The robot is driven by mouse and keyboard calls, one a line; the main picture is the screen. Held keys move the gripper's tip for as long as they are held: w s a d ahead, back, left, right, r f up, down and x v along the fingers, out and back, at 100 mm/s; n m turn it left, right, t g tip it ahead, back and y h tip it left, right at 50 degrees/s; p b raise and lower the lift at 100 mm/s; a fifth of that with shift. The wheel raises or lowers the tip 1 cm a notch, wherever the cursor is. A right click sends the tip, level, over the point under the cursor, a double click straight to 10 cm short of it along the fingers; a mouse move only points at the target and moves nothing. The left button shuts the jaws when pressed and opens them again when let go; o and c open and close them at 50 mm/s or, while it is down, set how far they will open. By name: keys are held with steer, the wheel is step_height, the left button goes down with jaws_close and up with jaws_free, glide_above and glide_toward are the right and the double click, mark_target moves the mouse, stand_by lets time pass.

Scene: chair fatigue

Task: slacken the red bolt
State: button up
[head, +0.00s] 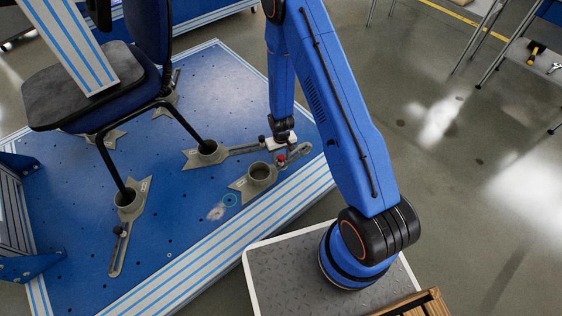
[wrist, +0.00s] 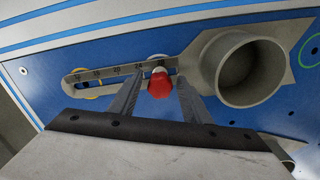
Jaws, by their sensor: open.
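The red bolt (wrist: 159,85) stands in the slot of a grey clamp bracket (wrist: 207,58) in the wrist view, near the slot's cup end. In the head view the red bolt (head: 281,158) is a small red spot close to my gripper (head: 286,160). In the wrist view my gripper (wrist: 158,82) is open, with one finger on each side of the bolt's red head. A gap shows between the bolt and the left finger; the right finger is very close, and I cannot tell whether it touches.
The bracket's empty cup (wrist: 250,68) rises just right of the gripper. A chair (head: 95,95) stands on the blue perforated platform (head: 180,225), its legs in similar brackets (head: 128,200). The grey floor (head: 440,190) at the right is mostly clear.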

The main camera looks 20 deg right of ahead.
steer(key=shift+m, duration=0.4)
steer(key=m, duration=0.3)
steer(key=shift+m, duration=0.4)
steer(key=c, duration=1)
steer(key=n, duration=0.4)
steer(key=n, duration=0.4)
